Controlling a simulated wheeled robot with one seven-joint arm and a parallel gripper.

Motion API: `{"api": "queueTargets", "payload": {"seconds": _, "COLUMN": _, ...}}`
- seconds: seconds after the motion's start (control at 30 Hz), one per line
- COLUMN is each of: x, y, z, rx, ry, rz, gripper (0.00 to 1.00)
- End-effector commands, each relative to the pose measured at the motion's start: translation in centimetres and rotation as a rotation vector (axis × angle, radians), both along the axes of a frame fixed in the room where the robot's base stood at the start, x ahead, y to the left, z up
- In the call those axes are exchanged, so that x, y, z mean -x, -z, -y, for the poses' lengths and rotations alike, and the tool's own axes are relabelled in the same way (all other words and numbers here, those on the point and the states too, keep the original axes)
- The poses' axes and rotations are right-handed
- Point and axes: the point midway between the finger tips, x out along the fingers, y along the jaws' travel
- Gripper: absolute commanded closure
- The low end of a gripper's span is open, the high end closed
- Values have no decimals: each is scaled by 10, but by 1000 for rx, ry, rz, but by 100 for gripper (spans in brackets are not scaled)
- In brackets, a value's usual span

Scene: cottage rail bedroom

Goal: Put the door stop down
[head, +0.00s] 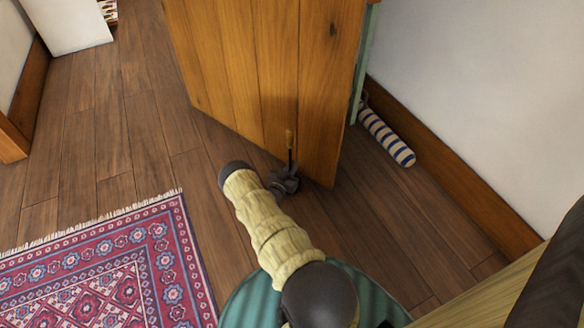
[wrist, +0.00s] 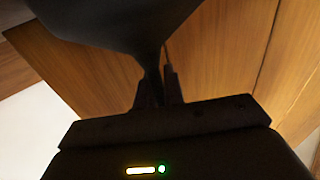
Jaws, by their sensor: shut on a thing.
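The door stop (head: 290,140) is on the lower part of the face of the wooden door (head: 255,70). My gripper (head: 286,178) is at the bottom of that leg, low by the door's lower edge, and is shut on the door stop. The gripper hides the leg's lower end, so I cannot tell whether it touches the floor. In the wrist view, my fingers (wrist: 160,88) are close together on a dark shape, with the door's planks behind.
A blue-and-white striped roll (head: 387,137) lies on the floor behind the door, along the right wall's skirting. A red patterned rug (head: 120,275) covers the floor at lower left. Bare floorboards (head: 110,140) lie open left of the door.

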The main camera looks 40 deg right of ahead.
Motion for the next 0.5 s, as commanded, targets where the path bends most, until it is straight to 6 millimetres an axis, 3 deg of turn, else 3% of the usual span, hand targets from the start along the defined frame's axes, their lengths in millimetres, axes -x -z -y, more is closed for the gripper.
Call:
{"api": "queueTargets", "payload": {"seconds": 0.03, "x": -1, "y": -1, "z": 1, "rx": 7, "ry": 0, "rz": 5, "gripper": 100}}
{"api": "queueTargets", "payload": {"seconds": 0.07, "x": 0, "y": 2, "z": 0, "rx": 0, "ry": 1, "rz": 0, "gripper": 86}}
{"api": "queueTargets", "payload": {"seconds": 0.17, "x": 0, "y": 1, "z": 1, "rx": 0, "ry": 1, "rz": 0, "gripper": 68}}
{"api": "queueTargets", "payload": {"seconds": 0.5, "x": 1, "y": -1, "z": 1, "rx": 0, "ry": 1, "rz": 0, "gripper": 68}}
